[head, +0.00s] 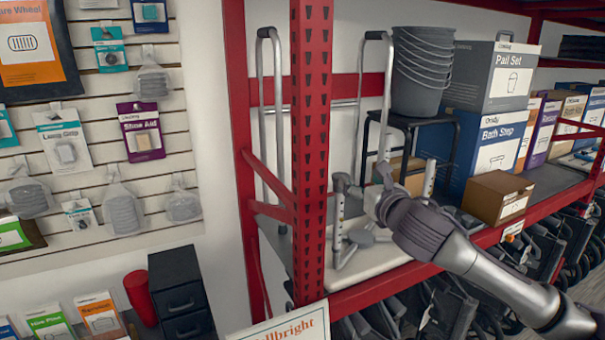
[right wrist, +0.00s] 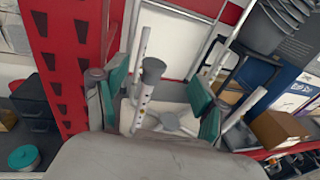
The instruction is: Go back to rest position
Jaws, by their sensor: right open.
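My right gripper (head: 364,200) reaches in from the lower right of the head view to the front of a red shelf. In the right wrist view its green-padded fingers (right wrist: 158,95) are spread wide. A white post with a grey cap (right wrist: 151,72) shows between the fingers, with visible space to both pads. I cannot tell whether it stands between them or beyond them. Grey and white posts (head: 339,212) stand on the pale shelf board (head: 375,270) beside the gripper in the head view. Part of this item is hidden behind the gripper. My left gripper is not in view.
A red perforated upright (head: 311,150) stands just left of the gripper. A small brown box (head: 497,196) and a blue bath step box (head: 490,150) sit to the right. Grey pails (head: 423,70) are stacked on a black stool (head: 412,125) behind. Dark folded items fill the space below.

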